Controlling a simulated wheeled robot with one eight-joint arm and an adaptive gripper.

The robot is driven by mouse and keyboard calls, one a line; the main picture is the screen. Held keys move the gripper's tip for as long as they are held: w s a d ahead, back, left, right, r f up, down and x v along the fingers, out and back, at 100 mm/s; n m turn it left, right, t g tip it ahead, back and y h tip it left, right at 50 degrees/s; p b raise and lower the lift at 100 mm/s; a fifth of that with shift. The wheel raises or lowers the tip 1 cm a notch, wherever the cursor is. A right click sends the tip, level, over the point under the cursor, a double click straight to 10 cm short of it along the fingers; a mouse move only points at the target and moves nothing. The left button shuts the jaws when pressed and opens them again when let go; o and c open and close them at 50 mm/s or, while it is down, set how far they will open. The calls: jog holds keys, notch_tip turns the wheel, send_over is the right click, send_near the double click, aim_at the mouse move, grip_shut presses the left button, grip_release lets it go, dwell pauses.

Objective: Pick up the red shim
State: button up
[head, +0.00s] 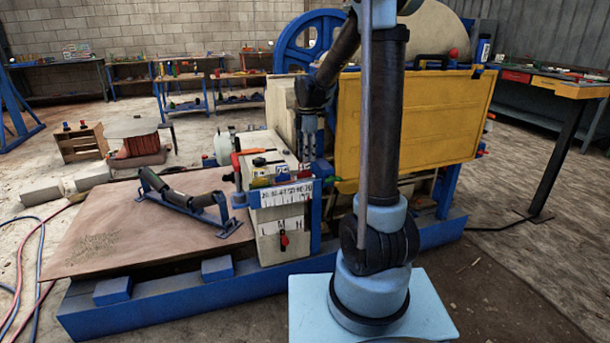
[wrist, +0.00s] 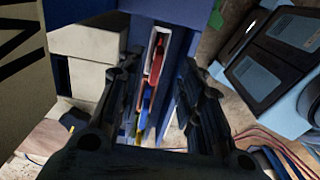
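In the wrist view a thin red shim (wrist: 156,66) stands on edge among white, yellow and blue strips, in a narrow blue-sided slot. My gripper (wrist: 161,75) is open, with one dark finger on each side of this row of strips. Nothing is seen clamped between the fingers, and I cannot tell how far the fingertips are from the red shim. In the head view my gripper (head: 308,150) points down beside the pale block of the machine. I cannot make out the red shim for certain there.
A pale block with a ruler-like scale (head: 286,193) and small tools on top stands left of my gripper. A yellow panel (head: 425,120) stands to the right. A wooden board (head: 110,225) with a roller frame (head: 185,200) lies to the left, on a blue base frame (head: 150,318).

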aim_at(305, 164)
jog(key=f, duration=0.2)
jog(key=a+f, duration=0.1)
jog(key=shift+w+f, duration=0.1)
jog(key=shift+f, duration=1)
grip_shut()
